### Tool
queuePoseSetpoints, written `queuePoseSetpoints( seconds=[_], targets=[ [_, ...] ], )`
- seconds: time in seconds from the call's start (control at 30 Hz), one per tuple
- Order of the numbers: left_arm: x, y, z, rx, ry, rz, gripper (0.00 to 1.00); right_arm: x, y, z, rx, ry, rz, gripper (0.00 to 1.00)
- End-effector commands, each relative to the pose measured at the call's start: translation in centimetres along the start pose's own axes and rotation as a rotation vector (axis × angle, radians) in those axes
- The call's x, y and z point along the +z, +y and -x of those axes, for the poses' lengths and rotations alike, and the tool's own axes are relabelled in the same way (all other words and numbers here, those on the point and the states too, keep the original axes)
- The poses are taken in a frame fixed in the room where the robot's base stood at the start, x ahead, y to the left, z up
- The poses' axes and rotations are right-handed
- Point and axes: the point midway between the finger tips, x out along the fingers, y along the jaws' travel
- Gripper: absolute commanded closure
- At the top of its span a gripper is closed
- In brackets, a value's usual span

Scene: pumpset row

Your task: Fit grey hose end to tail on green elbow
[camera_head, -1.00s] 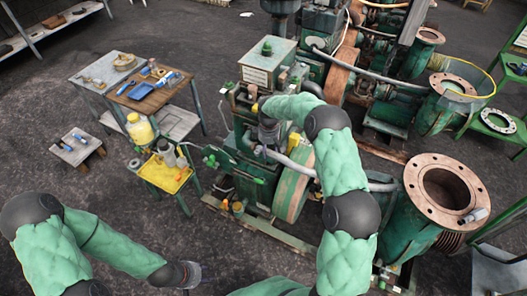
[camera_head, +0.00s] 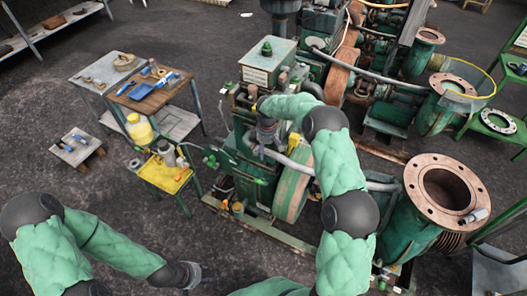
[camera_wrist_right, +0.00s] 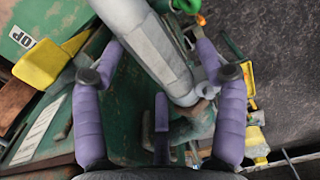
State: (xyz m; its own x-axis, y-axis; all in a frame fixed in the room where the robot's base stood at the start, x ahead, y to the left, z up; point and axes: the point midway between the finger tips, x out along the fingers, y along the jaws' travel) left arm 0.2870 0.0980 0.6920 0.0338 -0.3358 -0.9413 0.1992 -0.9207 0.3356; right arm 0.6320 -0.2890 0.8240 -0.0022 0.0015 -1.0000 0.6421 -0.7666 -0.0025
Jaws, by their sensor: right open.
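The grey hose (camera_head: 300,168) runs beside the green pump set in the head view. In the right wrist view the grey hose (camera_wrist_right: 150,45) comes down from the top, and its blunt end (camera_wrist_right: 187,97) lies between and beyond the purple fingers. My right gripper (camera_wrist_right: 162,82) is open around the hose's line, and I cannot tell whether any finger touches it. In the head view my right gripper (camera_head: 268,145) is by the pump's front, partly hidden by its arm. I cannot pick out the green elbow's tail for certain. My left gripper (camera_head: 198,274) is low at the left, away from the hose.
A yellow tray stand (camera_head: 165,175) and a tool table (camera_head: 150,92) stand left of the pump. A large flanged green pipe (camera_head: 445,185) is at right. A yellow part (camera_wrist_right: 45,65) shows at left in the wrist view.

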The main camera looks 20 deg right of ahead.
Motion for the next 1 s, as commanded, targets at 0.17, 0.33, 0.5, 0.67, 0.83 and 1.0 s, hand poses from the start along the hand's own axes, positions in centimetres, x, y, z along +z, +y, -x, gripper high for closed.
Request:
queuePoseSetpoints(
  seconds=[0.17,0.33,0.5,0.67,0.83,1.0],
  targets=[
    [0.0,0.0,0.0,0.0,0.0,0.0,0.6,-0.1,0.1,1.5,0.002,0.002,-0.001,0.27],
    [0.0,0.0,0.0,0.0,0.0,0.0,0.6,-0.1,0.1,4.6,0.003,0.003,0.0,0.27],
    [0.0,0.0,0.0,0.0,0.0,0.0,0.6,-0.1,0.1,8.0,0.003,0.003,0.0,0.27],
    [0.0,0.0,0.0,0.0,0.0,0.0,0.6,-0.1,0.0,10.4,0.002,0.003,0.001,0.27],
    [0.0,0.0,0.0,0.0,0.0,0.0,0.6,-0.1,0.1,11.8,0.002,0.003,0.0,0.27],
    [0.0,0.0,0.0,0.0,0.0,0.0,0.6,-0.1,0.0,12.1,0.001,0.002,0.0,0.27]
  ],
)
